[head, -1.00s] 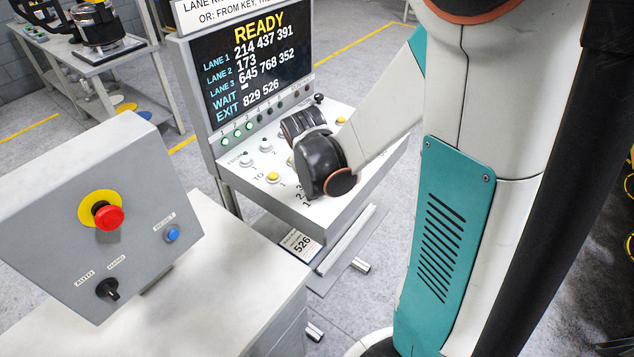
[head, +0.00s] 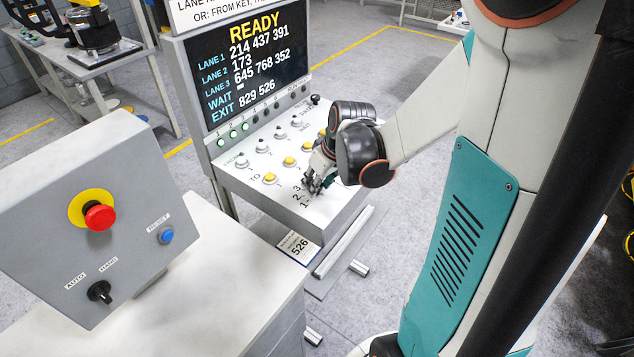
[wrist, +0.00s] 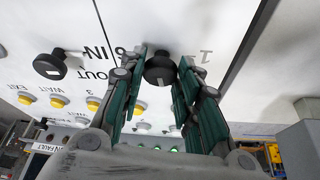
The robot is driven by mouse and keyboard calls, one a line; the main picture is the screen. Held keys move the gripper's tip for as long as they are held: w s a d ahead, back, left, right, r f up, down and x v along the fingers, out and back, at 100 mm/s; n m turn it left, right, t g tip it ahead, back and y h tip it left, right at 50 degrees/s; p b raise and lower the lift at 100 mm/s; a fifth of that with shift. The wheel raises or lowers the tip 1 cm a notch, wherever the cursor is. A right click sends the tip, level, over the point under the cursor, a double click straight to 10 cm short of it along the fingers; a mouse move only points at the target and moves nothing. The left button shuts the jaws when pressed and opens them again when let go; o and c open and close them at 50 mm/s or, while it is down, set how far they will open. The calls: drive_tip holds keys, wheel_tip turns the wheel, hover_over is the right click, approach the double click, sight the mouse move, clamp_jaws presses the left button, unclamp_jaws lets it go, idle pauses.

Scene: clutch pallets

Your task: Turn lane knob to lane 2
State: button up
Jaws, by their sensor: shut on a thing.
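The lane knob (wrist: 160,70) is a round black knob on the white sloping panel, with a printed 1 beside it in the wrist view. My gripper (wrist: 162,65) has its green-sided fingers on either side of this knob and is shut on it. In the head view my gripper (head: 312,187) is at the panel's near part, beside the printed 1, 2, 3. There it hides the knob, and the knob's pointing direction cannot be made out.
A second black knob (wrist: 50,65) sits by the IN/OUT marking. Yellow buttons (head: 290,160) and white buttons (head: 242,160) line the panel. The screen (head: 250,70) reads READY. A grey box with a red emergency button (head: 99,217) stands front left.

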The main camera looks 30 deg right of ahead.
drive_tip(key=n, duration=0.1)
drive_tip(key=n+y, duration=0.1)
drive_tip(key=n, duration=0.2)
drive_tip(key=shift+w+d+n+g+y+b, duration=0.1)
drive_tip(key=shift+d+n+g+y+b, duration=0.15)
drive_tip(key=shift+n+g+y+b, duration=0.1)
drive_tip(key=n+g+y, duration=0.1)
drive_tip(key=n, duration=0.3)
drive_tip(key=shift+w, duration=0.1)
drive_tip(key=shift+n, duration=0.25)
drive_tip(key=o, duration=1.1)
drive_tip(key=shift+c, duration=0.2)
drive_tip(key=shift+d+r, duration=0.1)
drive_tip(key=v, duration=1.1)
drive_tip(key=shift+d+r, duration=0.2)
drive_tip(key=shift+r, duration=0.15)
